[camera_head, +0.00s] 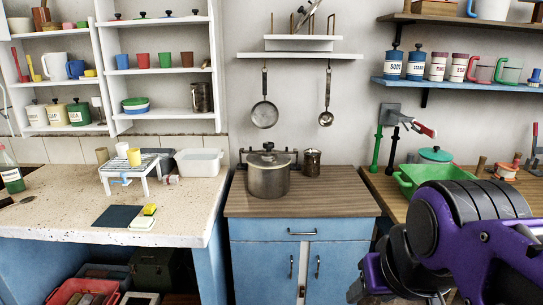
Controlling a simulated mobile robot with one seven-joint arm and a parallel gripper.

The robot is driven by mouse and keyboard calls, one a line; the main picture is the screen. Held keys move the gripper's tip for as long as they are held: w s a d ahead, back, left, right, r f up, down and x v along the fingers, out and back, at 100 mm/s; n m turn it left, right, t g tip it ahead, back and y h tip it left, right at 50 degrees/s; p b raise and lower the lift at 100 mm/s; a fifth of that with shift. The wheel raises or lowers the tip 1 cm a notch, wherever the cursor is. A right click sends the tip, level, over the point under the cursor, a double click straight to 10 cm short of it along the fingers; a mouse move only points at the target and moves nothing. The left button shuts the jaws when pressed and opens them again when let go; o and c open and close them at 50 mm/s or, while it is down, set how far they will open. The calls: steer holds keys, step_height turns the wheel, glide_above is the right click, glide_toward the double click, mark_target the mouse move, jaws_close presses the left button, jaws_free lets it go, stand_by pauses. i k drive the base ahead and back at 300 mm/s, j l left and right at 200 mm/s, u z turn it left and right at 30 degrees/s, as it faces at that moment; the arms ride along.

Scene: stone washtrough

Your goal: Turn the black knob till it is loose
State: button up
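Several black knobs are in view, and I cannot tell which one the task means. One black knob (268,146) tops the lid of the steel pot (268,178) on the wooden counter. Another small dark knob (435,149) sits on a green lid near the green basin (432,178). More black knobs show on small lids along the left shelf top, such as the one at its right end (195,12). My purple and black arm fills the lower right, apart from the pot. My gripper's fingertips are not in view.
A brown-grey canister (312,162) stands right of the pot. A pan (265,114) and ladle (326,118) hang above. A white rack (130,172) and white tub (199,162) stand on the stone counter. The front of the wooden counter (325,203) is clear.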

mark_target(268, 146)
steer(key=i+j, duration=0.1)
steer(key=i, duration=0.5)
steer(key=i+j, duration=0.1)
steer(key=i, duration=0.55)
